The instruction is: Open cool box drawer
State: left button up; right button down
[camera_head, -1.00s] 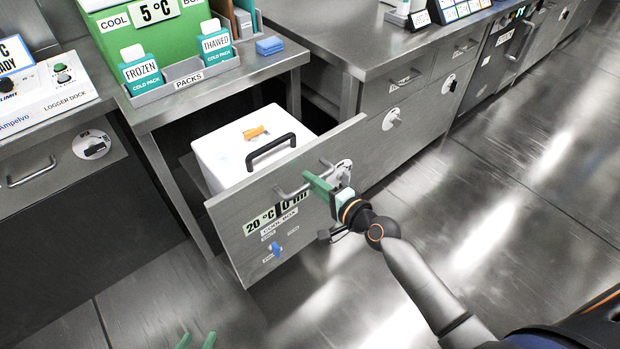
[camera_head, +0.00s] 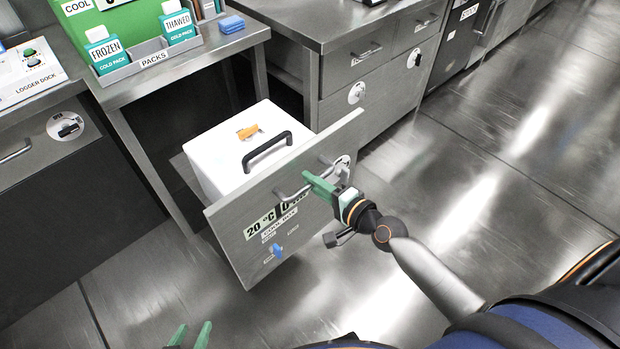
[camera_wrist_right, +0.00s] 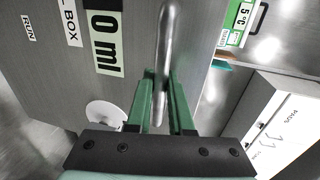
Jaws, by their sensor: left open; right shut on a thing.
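The cool box drawer (camera_head: 233,238) is pulled out from under the bench, its grey front carrying a 20 °C / 0 ml label and a bar handle. Inside it stands a white cool box (camera_head: 215,150) with a black handle and an orange latch on its lid. My right gripper (camera_head: 318,186) is at the drawer front, its green fingers shut on the drawer handle (camera_wrist_right: 164,60), which runs between them in the right wrist view. My left gripper (camera_head: 190,337) is at the bottom edge of the head view, apart from the drawer, its two green fingertips spread and empty.
A packs tray (camera_head: 150,69) with frozen and thawed cold packs stands on the bench above. A blue block (camera_head: 231,24) lies beside it. Fixed drawer cabinets (camera_head: 370,75) stand to the right. The floor (camera_head: 500,150) right of the drawer is clear.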

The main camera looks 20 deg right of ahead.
jog(key=shift+s, duration=0.25)
jog(key=c, duration=0.8)
grip_release()
jog(key=v, duration=1.2)
jog(key=shift+s+b, duration=0.2)
jog(key=shift+b, duration=0.1)
